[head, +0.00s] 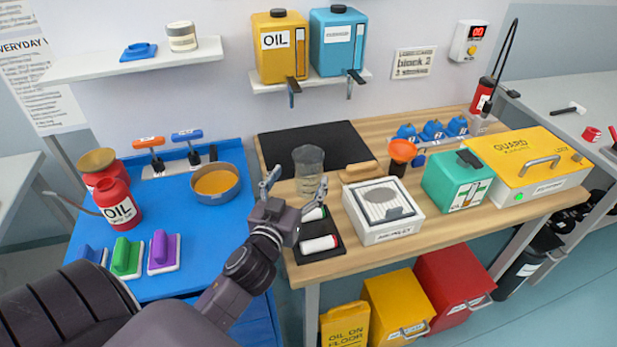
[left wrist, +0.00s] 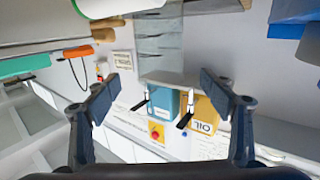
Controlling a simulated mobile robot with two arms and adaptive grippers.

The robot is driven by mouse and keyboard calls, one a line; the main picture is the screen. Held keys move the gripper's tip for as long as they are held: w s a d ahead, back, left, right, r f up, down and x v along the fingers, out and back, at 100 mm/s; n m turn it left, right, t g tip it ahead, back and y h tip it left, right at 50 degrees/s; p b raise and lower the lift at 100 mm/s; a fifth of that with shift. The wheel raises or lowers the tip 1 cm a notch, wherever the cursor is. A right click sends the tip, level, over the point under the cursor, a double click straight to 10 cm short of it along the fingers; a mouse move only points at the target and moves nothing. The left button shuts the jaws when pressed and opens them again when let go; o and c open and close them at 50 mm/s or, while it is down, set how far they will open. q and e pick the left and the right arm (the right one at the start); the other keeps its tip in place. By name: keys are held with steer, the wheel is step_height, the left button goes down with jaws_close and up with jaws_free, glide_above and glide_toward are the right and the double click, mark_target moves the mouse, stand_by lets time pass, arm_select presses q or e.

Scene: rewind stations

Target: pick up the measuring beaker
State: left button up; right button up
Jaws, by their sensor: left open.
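In the left wrist view the clear beaker (left wrist: 160,45) shows upside down between and beyond the open fingers. My right gripper is not in view.
A black tray with white rollers (head: 318,246) lies just right of my gripper. The black mat (head: 330,140) is bare behind.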

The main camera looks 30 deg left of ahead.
mark_target(312, 152)
arm_select(q)
steer(key=shift+x, duration=0.85)
steer(key=x, duration=0.3)
steer(key=p+x, duration=0.1)
steer(key=x, duration=0.1)
steer(key=shift+w+a+r, duration=0.15)
steer(key=shift+w+r, duration=0.05)
steer(key=shift+w, duration=0.2)
steer(key=c, duration=1.5)
